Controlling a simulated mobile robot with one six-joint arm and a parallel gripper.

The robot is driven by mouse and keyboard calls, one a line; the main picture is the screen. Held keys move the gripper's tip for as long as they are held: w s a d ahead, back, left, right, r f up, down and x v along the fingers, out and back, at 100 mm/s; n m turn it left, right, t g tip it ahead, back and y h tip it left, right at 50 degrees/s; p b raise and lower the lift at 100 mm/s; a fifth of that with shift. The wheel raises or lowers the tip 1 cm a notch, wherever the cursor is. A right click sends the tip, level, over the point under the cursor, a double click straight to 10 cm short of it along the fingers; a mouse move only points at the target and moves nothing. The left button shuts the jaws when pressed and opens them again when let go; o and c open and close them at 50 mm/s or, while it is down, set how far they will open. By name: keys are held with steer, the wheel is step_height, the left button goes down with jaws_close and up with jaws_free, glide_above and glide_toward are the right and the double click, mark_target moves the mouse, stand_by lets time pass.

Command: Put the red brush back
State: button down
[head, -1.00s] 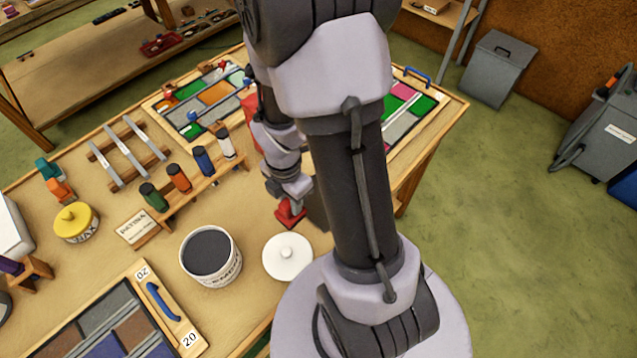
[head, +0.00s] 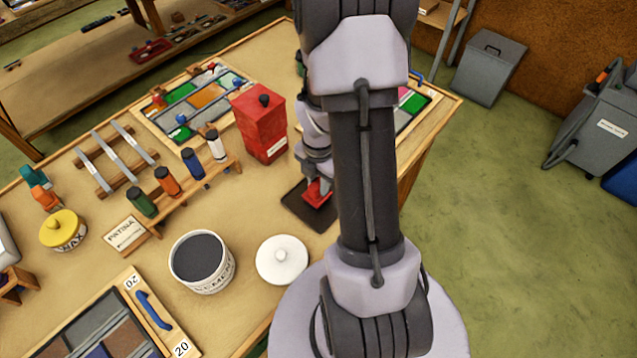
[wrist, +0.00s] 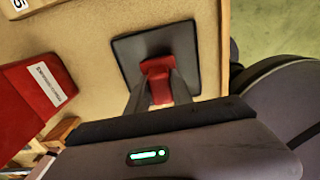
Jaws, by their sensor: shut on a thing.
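My gripper (wrist: 158,92) is shut on a red thing, which I take to be the red brush (wrist: 158,68). In the wrist view its red body sits between the two grey fingers. It shows as a small red patch in the head view (head: 318,194), low under my arm. A dark square pad (wrist: 188,42) with a black rim lies beneath it on the table, also visible in the head view (head: 296,203). I cannot tell whether the brush touches the pad. Its bristles are hidden.
A red box (head: 258,137) with a black knob stands left of my gripper. A rack (head: 190,198) of coloured bottles, an open cement tub (head: 230,272) and a white lid (head: 283,260) are nearby. The table's right edge is close to the pad.

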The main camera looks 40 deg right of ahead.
steer(key=shift+f, duration=0.25)
steer(key=c, duration=1.1)
jaws_free()
steer(key=shift+r, duration=0.1)
steer(key=shift+r, duration=0.1)
